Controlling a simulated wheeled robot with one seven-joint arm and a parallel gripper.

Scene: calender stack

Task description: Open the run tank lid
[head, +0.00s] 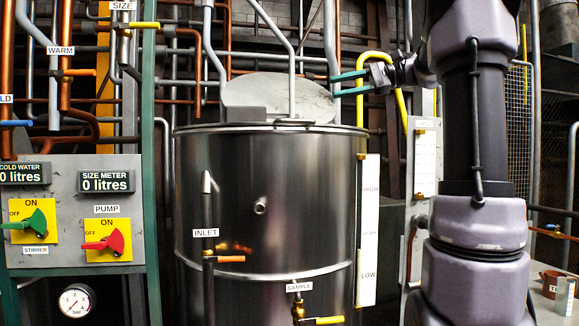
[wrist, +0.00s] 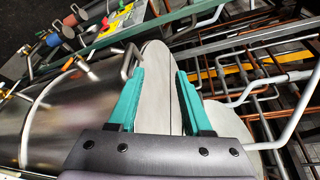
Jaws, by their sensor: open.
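The run tank (head: 262,200) is a tall shiny steel cylinder in the middle of the head view; its side also shows at the left of the wrist view (wrist: 75,110). A pale grey round lid (head: 285,92) stands tilted up behind the tank's front rim. In the wrist view a pale grey disc (wrist: 156,95), seemingly the lid, shows between my fingers. My gripper (head: 335,85) has two teal fingers, apart, at the lid's right edge, above the rim. It also shows in the wrist view (wrist: 160,71). I cannot tell whether a finger touches the lid.
A yellow bent pipe (head: 376,57) passes close behind my gripper. A grey vertical pipe (head: 291,60) comes down in front of the lid. A control panel (head: 75,215) with green and red switches stands at left. Pipes crowd the back wall.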

